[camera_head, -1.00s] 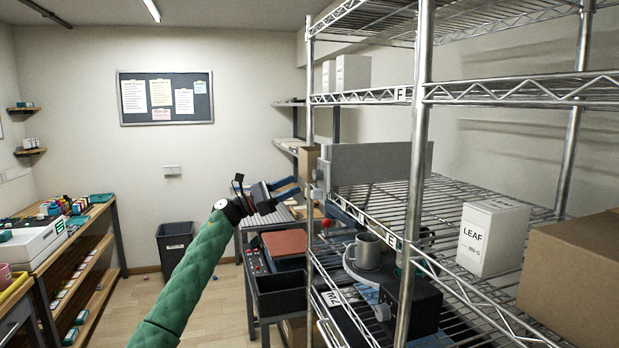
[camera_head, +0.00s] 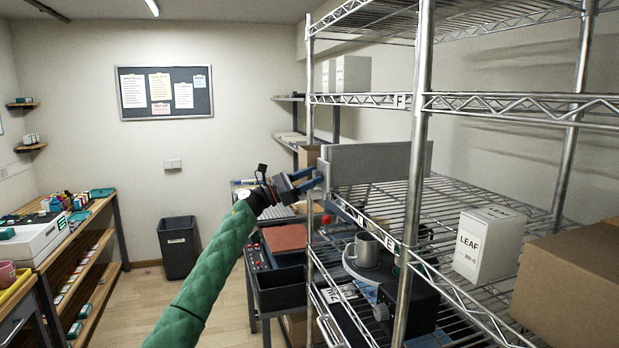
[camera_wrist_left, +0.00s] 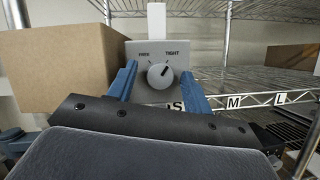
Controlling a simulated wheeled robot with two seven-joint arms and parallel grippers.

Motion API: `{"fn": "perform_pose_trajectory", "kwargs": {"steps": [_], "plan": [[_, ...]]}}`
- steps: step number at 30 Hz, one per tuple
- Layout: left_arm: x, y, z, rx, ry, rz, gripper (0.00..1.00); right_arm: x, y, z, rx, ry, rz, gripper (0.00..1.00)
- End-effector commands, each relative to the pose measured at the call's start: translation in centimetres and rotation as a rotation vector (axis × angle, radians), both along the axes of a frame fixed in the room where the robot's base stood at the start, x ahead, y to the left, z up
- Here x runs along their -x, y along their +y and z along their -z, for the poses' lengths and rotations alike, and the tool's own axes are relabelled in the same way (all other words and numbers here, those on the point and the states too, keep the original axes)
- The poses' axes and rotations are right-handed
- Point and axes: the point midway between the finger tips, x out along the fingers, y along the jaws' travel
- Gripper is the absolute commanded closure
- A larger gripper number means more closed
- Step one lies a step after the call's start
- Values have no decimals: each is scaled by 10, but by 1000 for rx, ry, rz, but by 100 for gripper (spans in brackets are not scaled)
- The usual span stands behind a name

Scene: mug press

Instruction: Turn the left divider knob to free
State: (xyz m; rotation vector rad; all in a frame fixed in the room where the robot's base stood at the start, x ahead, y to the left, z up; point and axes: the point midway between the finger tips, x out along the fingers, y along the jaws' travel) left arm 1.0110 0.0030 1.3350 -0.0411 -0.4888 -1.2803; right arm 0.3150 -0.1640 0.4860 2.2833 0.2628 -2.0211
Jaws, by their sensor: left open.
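The left divider knob (camera_wrist_left: 160,76) is a round grey dial on a grey plate in the left wrist view, with FREE printed at its upper left and TIGHT at its upper right. The grey divider panel (camera_head: 378,163) stands on the wire shelf in the head view, where the knob cannot be made out behind my fingers. My left gripper (camera_head: 318,176) is open at the divider's front end. In the wrist view its blue fingers stand on either side of the knob, apart from it. My right gripper is not in view.
A cardboard box (camera_wrist_left: 70,70) stands left of the knob in the wrist view. The chrome shelf post (camera_head: 416,180) rises right of my gripper. A mug (camera_head: 367,250) sits on the press on the level below. A LEAF box (camera_head: 487,243) stands to the right.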

Motion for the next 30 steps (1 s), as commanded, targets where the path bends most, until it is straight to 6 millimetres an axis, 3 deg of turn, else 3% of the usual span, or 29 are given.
{"fn": "perform_pose_trajectory", "kwargs": {"steps": [5, 12, 22, 30], "plan": [[0, 0, 0, 0, 0, 0, 50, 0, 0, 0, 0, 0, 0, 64], [0, 0, 0, 0, 0, 0, 94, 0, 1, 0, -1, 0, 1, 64], [0, 0, 1, 11, 33, 0, 94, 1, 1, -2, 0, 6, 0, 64], [1, 0, 2, 58, 181, -2, 94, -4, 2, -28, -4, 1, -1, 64]]}}
